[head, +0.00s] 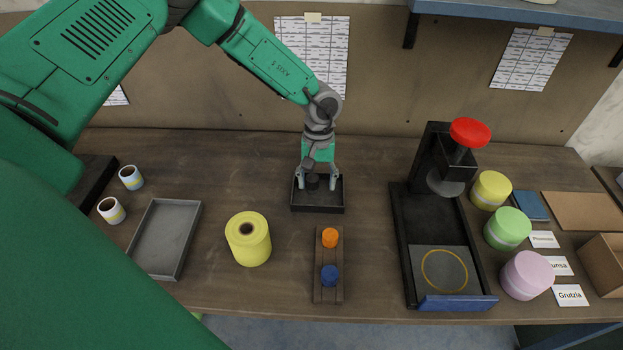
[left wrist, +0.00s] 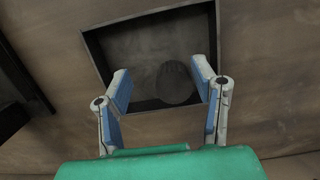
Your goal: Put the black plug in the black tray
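The black tray (head: 318,209) lies on the wooden table near its back middle. The black plug (head: 312,181) is in the tray area between the fingers of my left gripper (head: 317,184). In the left wrist view the plug (left wrist: 176,84) appears within the tray (left wrist: 135,50), nearer the right finger. My left gripper (left wrist: 160,85) is open there, with a clear gap between the plug and the left finger. Whether the plug touches the right finger or rests fully on the tray floor is hard to tell. My right gripper is not in view.
A dark wooden holder (head: 329,293) with an orange plug (head: 330,237) and a blue plug (head: 330,275) stands in front. A yellow roll (head: 248,238) and a grey tray (head: 188,235) are left. A black press (head: 408,230) with a red knob stands right.

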